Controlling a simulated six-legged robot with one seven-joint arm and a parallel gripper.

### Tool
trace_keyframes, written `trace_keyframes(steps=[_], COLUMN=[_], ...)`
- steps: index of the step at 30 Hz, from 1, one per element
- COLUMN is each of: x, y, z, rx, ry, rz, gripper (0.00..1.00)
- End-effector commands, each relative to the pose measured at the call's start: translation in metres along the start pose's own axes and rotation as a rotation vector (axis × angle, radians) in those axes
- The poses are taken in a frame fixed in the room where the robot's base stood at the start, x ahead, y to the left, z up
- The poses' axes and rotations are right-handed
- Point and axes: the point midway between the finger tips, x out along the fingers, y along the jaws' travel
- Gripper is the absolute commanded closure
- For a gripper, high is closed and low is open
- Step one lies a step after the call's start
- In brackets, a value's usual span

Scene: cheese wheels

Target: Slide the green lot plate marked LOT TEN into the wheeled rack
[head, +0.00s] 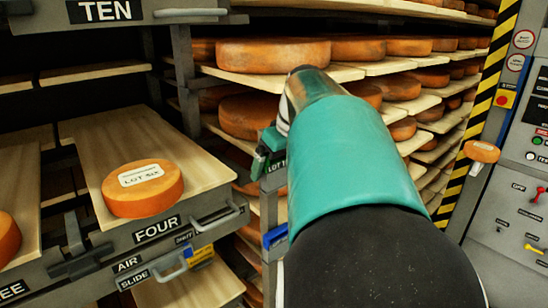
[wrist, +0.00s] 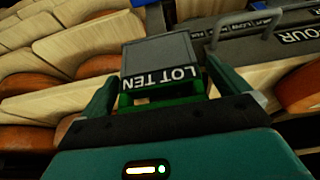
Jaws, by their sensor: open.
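The LOT TEN plate (wrist: 160,58) shows in the wrist view as a grey face with white lettering along its near edge and a green part below. My gripper (wrist: 163,72) has one green finger on each side of it, and the jaws are apart. In the head view, part of the plate's label (head: 277,165) shows at a grey rack upright (head: 269,208), beside my gripper (head: 262,152). My teal arm hides the rest. I cannot tell how deep the plate sits in the rack, and the rack's wheels are not visible.
A blue plate (head: 275,237) sits lower on the same upright. Shelves of orange cheese wheels (head: 272,54) fill the back. A LOT SIX wheel (head: 143,188) lies on the board above the FOUR label (head: 157,229) at left. A control panel (head: 510,200) stands at right.

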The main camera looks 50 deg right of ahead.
Motion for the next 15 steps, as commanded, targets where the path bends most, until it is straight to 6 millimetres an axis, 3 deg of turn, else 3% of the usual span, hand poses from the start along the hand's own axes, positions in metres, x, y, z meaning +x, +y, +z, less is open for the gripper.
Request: trace_keyframes(steps=[4, 11, 15], x=[0.0000, -0.0002, -0.0009], y=[-0.0001, -0.0001, -0.0001], z=[0.0000, 0.0001, -0.0002], rx=[0.000, 0.000, 0.000], ry=[0.000, -0.001, 0.000], rz=[0.000, 0.000, 0.000], gripper=[0.02, 0.46, 0.46])
